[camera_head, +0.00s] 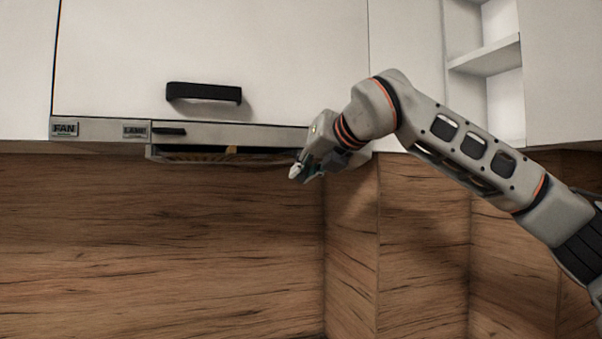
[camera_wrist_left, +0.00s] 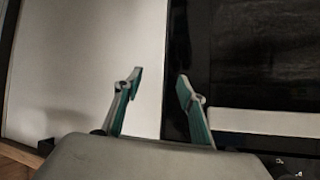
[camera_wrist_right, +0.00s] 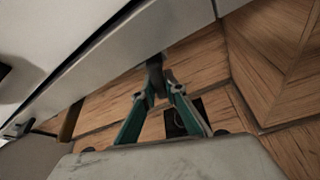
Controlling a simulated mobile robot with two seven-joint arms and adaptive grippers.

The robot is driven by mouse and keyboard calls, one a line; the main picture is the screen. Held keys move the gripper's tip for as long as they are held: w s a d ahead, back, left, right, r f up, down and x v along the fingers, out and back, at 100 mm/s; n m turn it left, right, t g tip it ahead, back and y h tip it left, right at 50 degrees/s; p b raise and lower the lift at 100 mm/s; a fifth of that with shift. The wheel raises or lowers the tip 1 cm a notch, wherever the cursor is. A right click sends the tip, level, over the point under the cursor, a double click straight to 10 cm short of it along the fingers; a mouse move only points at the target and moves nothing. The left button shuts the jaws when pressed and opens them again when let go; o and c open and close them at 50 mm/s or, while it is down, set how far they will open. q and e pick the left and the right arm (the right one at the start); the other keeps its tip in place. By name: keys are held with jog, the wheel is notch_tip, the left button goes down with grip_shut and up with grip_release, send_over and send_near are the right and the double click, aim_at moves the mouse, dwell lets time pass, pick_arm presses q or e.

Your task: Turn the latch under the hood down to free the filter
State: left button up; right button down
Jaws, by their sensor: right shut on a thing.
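The hood (camera_head: 225,133) is a slim panel under the white cabinet, and the edge of the filter (camera_head: 200,156) shows below it. My right gripper (camera_head: 300,172) is at the right end of the hood's underside. In the right wrist view its fingers (camera_wrist_right: 158,86) close on a small dark piece, the latch (camera_wrist_right: 155,66), just below the white edge. The fingers hide part of the latch, so its exact angle is hard to tell. In the head view the gripper covers it. My left gripper (camera_wrist_left: 158,88) is open and empty, away from the hood.
The white cabinet door has a black handle (camera_head: 204,93) above the hood. FAN (camera_head: 64,129) and LAMP (camera_head: 136,131) labels are at the left. The wood splashback (camera_head: 150,240) below is clear. Open shelves (camera_head: 487,58) stand at the upper right. A dark panel (camera_wrist_left: 265,50) is near my left gripper.

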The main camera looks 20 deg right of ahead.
jog(key=shift+d+n+h, duration=0.3)
jog(key=shift+n+h, duration=0.2)
jog(key=shift+n, duration=0.2)
jog(key=shift+d+n+h, duration=0.25)
jog(key=shift+n+h, duration=0.25)
jog(key=shift+n, duration=0.2)
jog(key=c, duration=2)
grip_release()
jog(key=shift+c, duration=0.2)
jog(key=v, duration=1.2)
